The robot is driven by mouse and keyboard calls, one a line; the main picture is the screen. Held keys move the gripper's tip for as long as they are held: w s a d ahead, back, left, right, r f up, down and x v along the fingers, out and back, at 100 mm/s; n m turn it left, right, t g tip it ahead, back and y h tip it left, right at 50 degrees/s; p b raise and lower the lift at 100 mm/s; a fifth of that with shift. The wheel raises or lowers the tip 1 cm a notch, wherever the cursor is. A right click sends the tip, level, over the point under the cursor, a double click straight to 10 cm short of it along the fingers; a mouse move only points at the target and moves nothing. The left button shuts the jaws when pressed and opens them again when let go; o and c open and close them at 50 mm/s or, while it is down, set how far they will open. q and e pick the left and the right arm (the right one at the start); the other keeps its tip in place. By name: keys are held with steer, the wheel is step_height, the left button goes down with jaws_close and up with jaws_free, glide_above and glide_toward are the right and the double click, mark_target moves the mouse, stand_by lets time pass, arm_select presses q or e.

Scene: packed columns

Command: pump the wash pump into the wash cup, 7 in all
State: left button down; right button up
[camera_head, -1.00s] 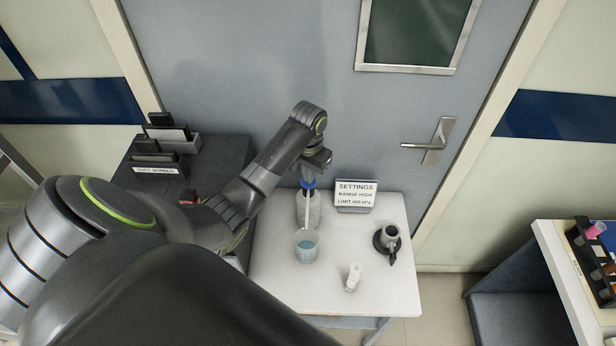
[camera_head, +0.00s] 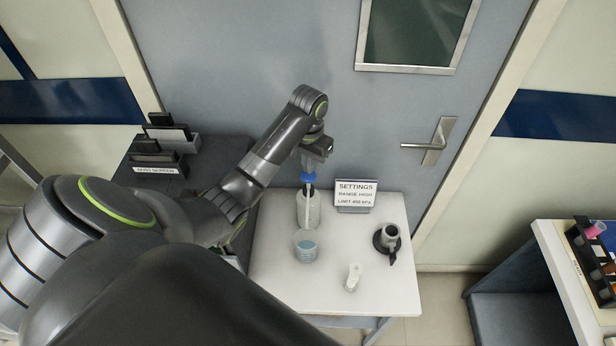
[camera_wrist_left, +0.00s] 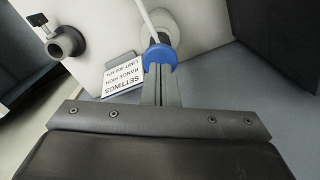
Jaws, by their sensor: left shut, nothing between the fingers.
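The wash pump (camera_head: 311,212) is a clear bottle with a blue pump head (camera_head: 308,178) on the white table. The blue head also shows in the left wrist view (camera_wrist_left: 159,58). My left gripper (camera_head: 311,168) is shut and empty, pointing down just above the blue head; its fingertips (camera_wrist_left: 160,72) look very close to it, and I cannot tell if they touch. The wash cup (camera_head: 306,251) is a small clear cup with bluish liquid, standing in front of the bottle below its spout. My right gripper is not in view.
A settings sign (camera_head: 356,194) stands right of the bottle. A dark cabinet with a labelled rack (camera_head: 160,165) is at left; a door is behind.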

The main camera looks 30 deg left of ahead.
arm_select(q)
steer(key=shift+f, duration=0.1)
stand_by(0.5)
steer(key=shift+f+b, duration=0.5)
steer(key=shift+f, duration=1.45)
steer(key=shift+f+p, duration=0.1)
steer(key=shift+p, duration=0.35)
steer(key=shift+r, duration=2.15)
steer(key=shift+f, duration=0.1)
